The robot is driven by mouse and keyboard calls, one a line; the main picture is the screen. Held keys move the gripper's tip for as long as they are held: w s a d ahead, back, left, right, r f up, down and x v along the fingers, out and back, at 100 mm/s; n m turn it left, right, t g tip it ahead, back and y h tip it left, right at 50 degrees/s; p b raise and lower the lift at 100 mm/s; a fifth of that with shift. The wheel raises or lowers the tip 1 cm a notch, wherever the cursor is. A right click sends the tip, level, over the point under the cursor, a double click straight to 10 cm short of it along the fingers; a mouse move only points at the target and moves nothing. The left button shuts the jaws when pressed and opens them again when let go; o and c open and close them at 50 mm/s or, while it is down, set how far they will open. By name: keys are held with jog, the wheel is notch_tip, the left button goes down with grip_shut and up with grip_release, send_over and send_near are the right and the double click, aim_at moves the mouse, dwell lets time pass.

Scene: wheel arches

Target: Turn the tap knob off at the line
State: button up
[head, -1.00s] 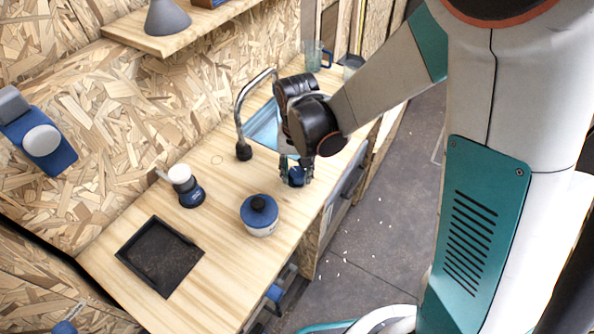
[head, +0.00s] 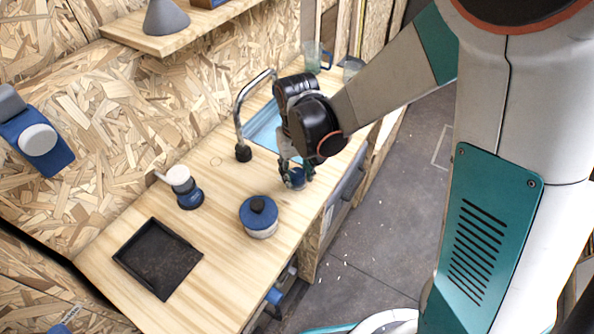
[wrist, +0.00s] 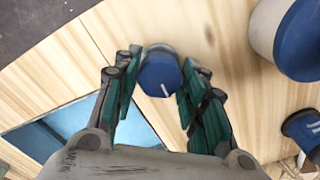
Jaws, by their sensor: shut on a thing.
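The tap knob (wrist: 157,72) is blue and round with a short white line mark on its top, in the upper middle of the wrist view. It sits on the wooden counter beside the sink; in the head view the knob (head: 296,180) is partly hidden by my fingers. My gripper (wrist: 160,80) is shut on it, with teal finger pads on both sides. In the head view my gripper (head: 297,175) points down at the counter's front edge. I see no line on the counter beside the knob.
A blue-lidded pot (head: 259,218) stands close to the left of my gripper. A blue and white device (head: 185,188) and a black tray (head: 157,258) are further left. A glass (head: 311,56) stands beyond the sink. The wooden counter (head: 225,235) is bare between them.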

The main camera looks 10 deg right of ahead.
aim_at(298, 173)
jog(key=o, duration=1.1)
jog(key=shift+c, duration=0.2)
jog(key=shift+r, duration=0.1)
notch_tip(298, 173, up, 7)
jog(key=shift+r, duration=0.15)
jog(key=shift+d, duration=0.1)
jog(key=w+d+r, duration=0.1)
jog(key=w+d, duration=0.1)
jog(key=d, duration=0.3)
jog(key=s+d+r+m+t, duration=0.1)
jog(key=s+d+r+t, duration=0.2)
jog(key=s, duration=0.4)
jog(key=s+d+r+m+t, duration=0.1)
jog(key=s+d+r+t, duration=0.3)
jog(key=s+d+r, duration=0.2)
jog(key=shift+s+r+m, duration=0.4)
jog(key=shift+s+r, duration=0.1)
jog(key=shift+s, duration=0.45)
